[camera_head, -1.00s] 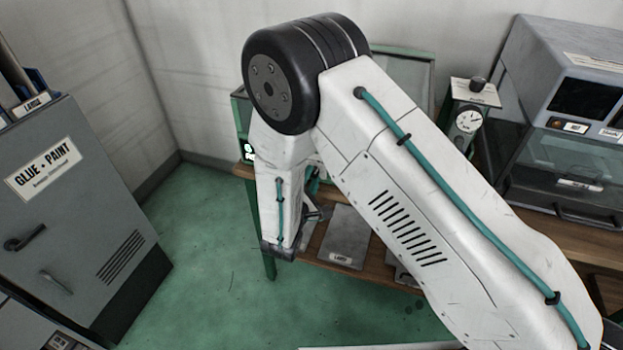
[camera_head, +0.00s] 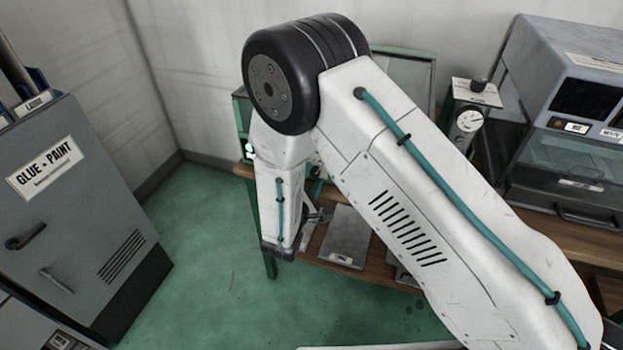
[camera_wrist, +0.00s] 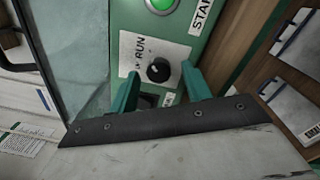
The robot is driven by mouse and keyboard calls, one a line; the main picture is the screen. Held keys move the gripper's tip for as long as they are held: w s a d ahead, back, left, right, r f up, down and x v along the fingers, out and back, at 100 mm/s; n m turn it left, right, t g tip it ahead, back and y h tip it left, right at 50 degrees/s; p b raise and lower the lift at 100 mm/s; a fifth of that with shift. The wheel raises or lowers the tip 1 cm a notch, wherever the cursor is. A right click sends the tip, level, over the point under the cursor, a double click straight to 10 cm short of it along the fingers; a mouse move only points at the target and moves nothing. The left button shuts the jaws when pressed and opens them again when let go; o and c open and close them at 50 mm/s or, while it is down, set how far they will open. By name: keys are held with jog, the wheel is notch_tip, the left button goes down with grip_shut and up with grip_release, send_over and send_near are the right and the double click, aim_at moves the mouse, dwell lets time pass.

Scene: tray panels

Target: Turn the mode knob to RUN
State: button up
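The mode knob (camera_wrist: 158,70) is small, round and black, on a white plate (camera_wrist: 127,48) fixed to a green panel. The word RUN (camera_wrist: 139,47) is printed at the knob's upper left. A second label (camera_wrist: 168,99) below the knob is partly hidden. My gripper (camera_wrist: 160,72) is open, with one teal finger on each side of the knob in the wrist view. I see a gap between each finger and the knob; I cannot tell how deep the fingers reach. In the head view my arm hides the knob.
A lit green button (camera_wrist: 160,4) with a START label (camera_wrist: 201,14) sits above the knob. A glass pane (camera_wrist: 70,50) lies left of the panel. In the head view a gauge box (camera_head: 470,121) and a grey machine (camera_head: 575,90) stand to the right, a grey cabinet (camera_head: 75,210) to the left.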

jog(key=v, duration=0.8)
jog(key=shift+w, duration=0.1)
dwell(0.4)
